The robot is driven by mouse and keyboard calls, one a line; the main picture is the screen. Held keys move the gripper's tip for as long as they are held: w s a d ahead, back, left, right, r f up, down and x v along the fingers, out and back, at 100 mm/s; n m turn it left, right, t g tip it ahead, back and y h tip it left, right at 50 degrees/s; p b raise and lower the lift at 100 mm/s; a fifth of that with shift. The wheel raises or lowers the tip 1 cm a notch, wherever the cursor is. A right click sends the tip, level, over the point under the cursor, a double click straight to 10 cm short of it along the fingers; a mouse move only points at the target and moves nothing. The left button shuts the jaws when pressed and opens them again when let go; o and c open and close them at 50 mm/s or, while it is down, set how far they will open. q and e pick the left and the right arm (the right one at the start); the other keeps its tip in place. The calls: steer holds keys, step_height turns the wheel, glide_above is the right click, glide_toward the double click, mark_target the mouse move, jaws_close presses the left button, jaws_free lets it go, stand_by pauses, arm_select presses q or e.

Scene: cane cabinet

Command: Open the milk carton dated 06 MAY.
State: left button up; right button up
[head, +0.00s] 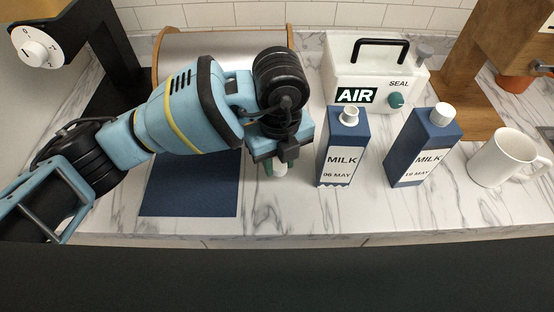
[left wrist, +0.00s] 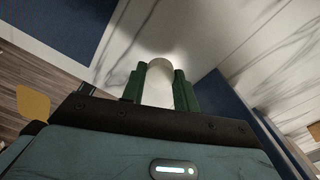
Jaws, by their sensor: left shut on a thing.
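The blue and white milk carton labelled 06 MAY (head: 341,150) stands upright on the counter. Its top shows a white spout ring (head: 349,115) with what looks like an open mouth and no cap on it. My left gripper (head: 280,168) is left of this carton, apart from it, with its fingers pointing down. Its green fingers are shut on a small white cap (head: 280,171), which also shows between the fingers in the left wrist view (left wrist: 160,66). My right gripper is not in view.
A dark blue mat (head: 190,190) lies left of the gripper. A white box marked AIR and SEAL (head: 345,72) stands behind the cartons. A white mug (head: 500,158) is at the right. The marble counter's front strip (head: 290,212) is clear.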

mark_target(277, 163)
arm_select(q)
steer(key=shift+w+a, duration=0.1)
steer(key=shift+w, duration=0.5)
steer(key=shift+w+a, duration=0.1)
steer(key=shift+w, duration=0.25)
steer(key=shift+f, duration=1.8)
steer(key=shift+f, duration=0.15)
steer(key=o, duration=1.1)
